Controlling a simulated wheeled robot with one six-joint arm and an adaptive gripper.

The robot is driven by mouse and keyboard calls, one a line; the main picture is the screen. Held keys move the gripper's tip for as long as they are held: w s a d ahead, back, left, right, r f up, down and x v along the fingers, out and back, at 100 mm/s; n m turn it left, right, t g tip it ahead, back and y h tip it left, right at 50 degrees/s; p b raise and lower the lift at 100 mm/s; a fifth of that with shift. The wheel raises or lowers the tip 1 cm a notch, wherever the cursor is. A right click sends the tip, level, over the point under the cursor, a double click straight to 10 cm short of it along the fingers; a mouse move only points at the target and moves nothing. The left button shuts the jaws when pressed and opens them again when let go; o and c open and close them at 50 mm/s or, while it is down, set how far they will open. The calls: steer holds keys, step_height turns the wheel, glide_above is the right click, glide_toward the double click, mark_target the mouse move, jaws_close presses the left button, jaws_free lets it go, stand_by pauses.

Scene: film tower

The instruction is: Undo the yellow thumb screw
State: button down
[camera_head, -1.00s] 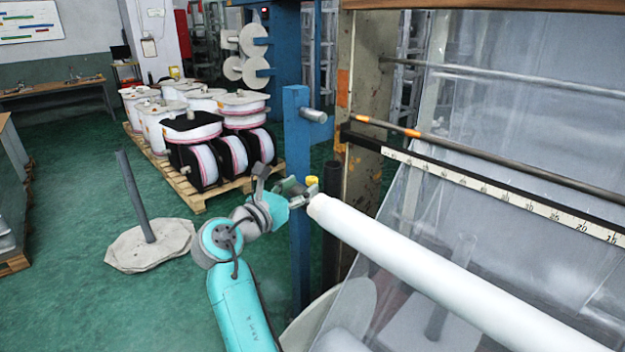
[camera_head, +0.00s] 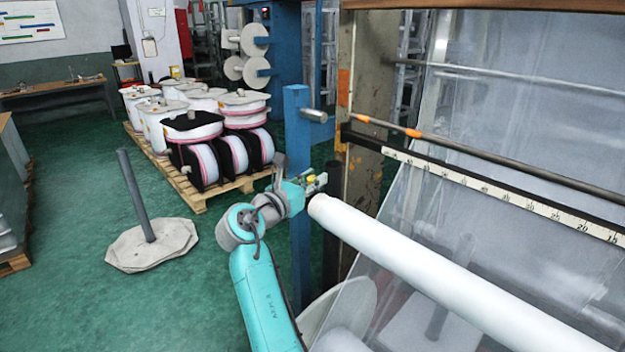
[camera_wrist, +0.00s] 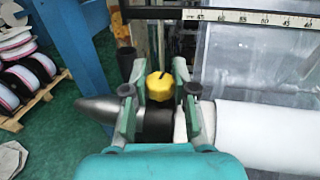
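The yellow thumb screw (camera_wrist: 160,86) stands on a dark collar (camera_wrist: 156,122) at the left end of the white film roll, between a grey pointed shaft end (camera_wrist: 97,108) and the roll. In the wrist view my gripper (camera_wrist: 160,75) is open, with one finger on each side of the screw. Gaps show between the fingers and the yellow knob. In the head view my gripper (camera_head: 318,181) is at the roll's left end, and only a small part of the yellow screw (camera_head: 311,178) shows there.
The white film roll (camera_head: 420,265) runs to the lower right beneath a marked ruler bar (camera_head: 500,190). A blue post (camera_head: 298,130) stands right behind my gripper. A pallet (camera_head: 190,190) of spools is at the back left.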

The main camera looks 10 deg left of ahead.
steer(key=shift+y, duration=0.3)
steer(key=n+y, duration=0.2)
steer(key=y, duration=0.1)
steer(key=n+t+y, duration=0.1)
steer(key=n+y, duration=0.1)
steer(key=y, duration=0.1)
steer(key=shift+d+t, duration=0.1)
steer(key=shift+t, duration=0.2)
steer(key=shift+n+y, duration=1.6)
steer(key=shift+y, duration=0.6)
steer(key=shift+n+y, duration=0.3)
steer(key=shift+y, duration=0.2)
steer(key=c, duration=0.9)
jaws_free()
steer(key=v, duration=1.2)
steer(key=shift+r, duration=0.3)
